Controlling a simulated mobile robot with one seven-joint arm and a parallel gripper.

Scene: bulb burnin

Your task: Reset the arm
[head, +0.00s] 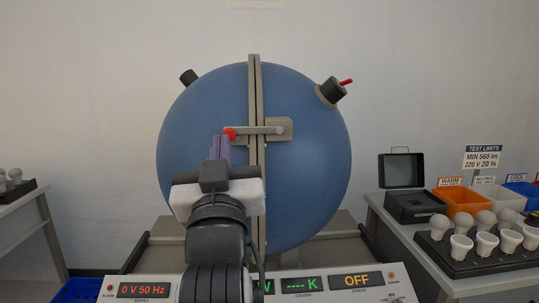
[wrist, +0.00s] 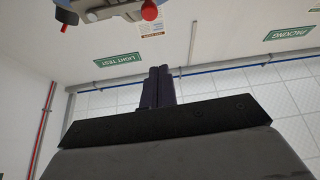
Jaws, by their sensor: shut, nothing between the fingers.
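My gripper (head: 220,147) is raised in front of the blue sphere (head: 310,165), near the red knob (head: 230,134) at the left end of its latch bar. I cannot tell whether the fingers touch the knob. In the wrist view my gripper (wrist: 158,70) shows its dark fingers pressed together with nothing between them. The red knob (wrist: 149,10) is at the top of the wrist view, above the fingertips and apart from them in the picture. The sphere's two halves meet at an upright seam flange (head: 254,75) and look closed together.
Below the sphere is a control panel (head: 330,287) reading 0 V 50 Hz and OFF. At right a bench holds a bulb rack (head: 478,262), an orange bin (head: 462,202) and an open dark case (head: 402,172). At left is another table (head: 20,200) with bulbs.

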